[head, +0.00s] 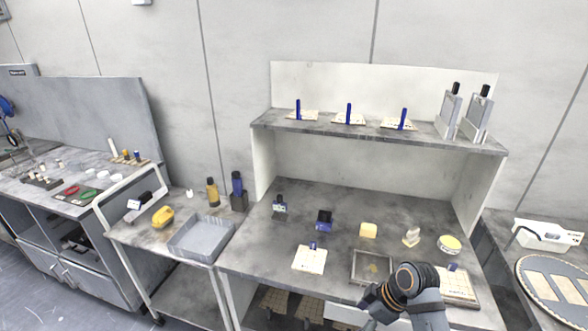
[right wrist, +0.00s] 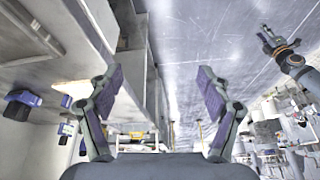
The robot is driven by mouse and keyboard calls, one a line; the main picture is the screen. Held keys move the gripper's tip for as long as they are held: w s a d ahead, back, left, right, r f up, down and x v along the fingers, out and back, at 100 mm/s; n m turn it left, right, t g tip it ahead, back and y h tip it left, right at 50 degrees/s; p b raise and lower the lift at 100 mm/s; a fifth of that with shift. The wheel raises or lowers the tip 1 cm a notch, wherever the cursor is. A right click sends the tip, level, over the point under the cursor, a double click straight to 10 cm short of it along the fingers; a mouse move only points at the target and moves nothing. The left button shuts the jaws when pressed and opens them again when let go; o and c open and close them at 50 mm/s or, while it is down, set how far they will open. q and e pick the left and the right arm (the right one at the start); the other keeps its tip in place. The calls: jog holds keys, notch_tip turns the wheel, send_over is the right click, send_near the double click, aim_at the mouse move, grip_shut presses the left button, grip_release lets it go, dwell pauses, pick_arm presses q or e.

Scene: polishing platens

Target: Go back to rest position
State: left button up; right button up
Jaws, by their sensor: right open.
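My right gripper (right wrist: 160,82) is open in the right wrist view, its two fingers spread wide with nothing between them. In the head view my right arm comes in at the bottom, and part of the gripper (head: 372,303) shows in front of the workbench's front edge. Another gripper, which looks like my left one (right wrist: 273,40), shows small at the upper right of the right wrist view, over the floor. It is too small to tell whether it is open or shut. My left arm is not in the head view.
The workbench (head: 340,212) carries a grey tray (head: 356,278), a white board (head: 309,260), a yellow block (head: 368,230) and small holders. Its upper shelf (head: 340,126) holds boards with blue posts. A side table with a grey bin (head: 184,252) stands left; a round disc (head: 540,310) lies right.

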jog(key=s+d+f+m+h+b, duration=0.1)
jog(key=s+d+f+m, duration=0.15)
jog(key=f, duration=0.85)
jog(key=s+d+f+m+h, duration=0.1)
jog(key=s+d+f+m, duration=0.2)
jog(key=f, duration=0.8)
jog(key=s+d+f+m+h+b, duration=0.1)
jog(key=s+d+f+m, duration=0.2)
jog(key=f, duration=0.8)
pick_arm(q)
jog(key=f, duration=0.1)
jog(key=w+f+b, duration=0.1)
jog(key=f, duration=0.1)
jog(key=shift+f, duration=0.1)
pick_arm(e)
jog(key=s+d+f+m+h, duration=0.1)
jog(key=s+f+m, duration=0.1)
jog(key=s+f, duration=0.5)
jog(key=s+d+f+m+h, duration=0.1)
jog(key=s+f, duration=0.6)
jog(key=s, duration=1.2)
jog(key=shift+d+f+m, duration=0.2)
jog(key=shift+d+m, duration=0.25)
jog(key=shift+m, duration=0.1)
